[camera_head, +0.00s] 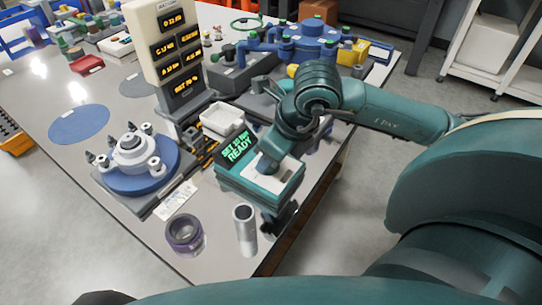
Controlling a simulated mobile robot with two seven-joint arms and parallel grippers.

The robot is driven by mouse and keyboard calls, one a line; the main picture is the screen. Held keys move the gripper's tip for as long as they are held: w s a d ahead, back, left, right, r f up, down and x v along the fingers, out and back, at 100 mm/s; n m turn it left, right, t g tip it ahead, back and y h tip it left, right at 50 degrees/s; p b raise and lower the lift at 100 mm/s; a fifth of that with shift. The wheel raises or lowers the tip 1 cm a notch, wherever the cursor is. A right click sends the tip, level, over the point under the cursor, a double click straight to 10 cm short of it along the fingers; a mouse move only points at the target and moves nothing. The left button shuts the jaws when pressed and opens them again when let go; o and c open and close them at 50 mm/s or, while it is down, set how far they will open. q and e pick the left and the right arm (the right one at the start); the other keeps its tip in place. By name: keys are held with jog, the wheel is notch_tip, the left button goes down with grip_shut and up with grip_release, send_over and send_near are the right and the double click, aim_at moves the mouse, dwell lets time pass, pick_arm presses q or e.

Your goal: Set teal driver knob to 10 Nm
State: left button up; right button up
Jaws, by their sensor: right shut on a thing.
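The teal driver (258,191) is a box near the right edge of the table. Its tilted display (236,149) shows green text that appears to read "SET 10 Nm READY". My right gripper (267,164) comes down onto the driver's top from the right and is shut on its knob. The fingers and wrist hide the knob, so its pointer cannot be read. My left gripper is not in view.
A flange on a blue disc (137,155) stands left of the driver. A purple ring (184,233) and metal cylinder (244,227) stand in front. A display tower (165,45), white tray (222,119) and blue fixture (305,42) stand behind. The table's left middle is mostly clear.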

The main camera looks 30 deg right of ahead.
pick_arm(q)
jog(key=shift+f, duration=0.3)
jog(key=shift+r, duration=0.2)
pick_arm(e)
jog(key=o, duration=1)
jog(key=shift+c, duration=0.2)
jog(key=shift+r, duration=0.15)
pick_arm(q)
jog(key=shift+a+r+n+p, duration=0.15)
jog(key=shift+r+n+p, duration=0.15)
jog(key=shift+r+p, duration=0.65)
pick_arm(e)
jog(key=v, duration=1.3)
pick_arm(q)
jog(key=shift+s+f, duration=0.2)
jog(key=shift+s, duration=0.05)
pick_arm(e)
jog(key=shift+s, duration=0.1)
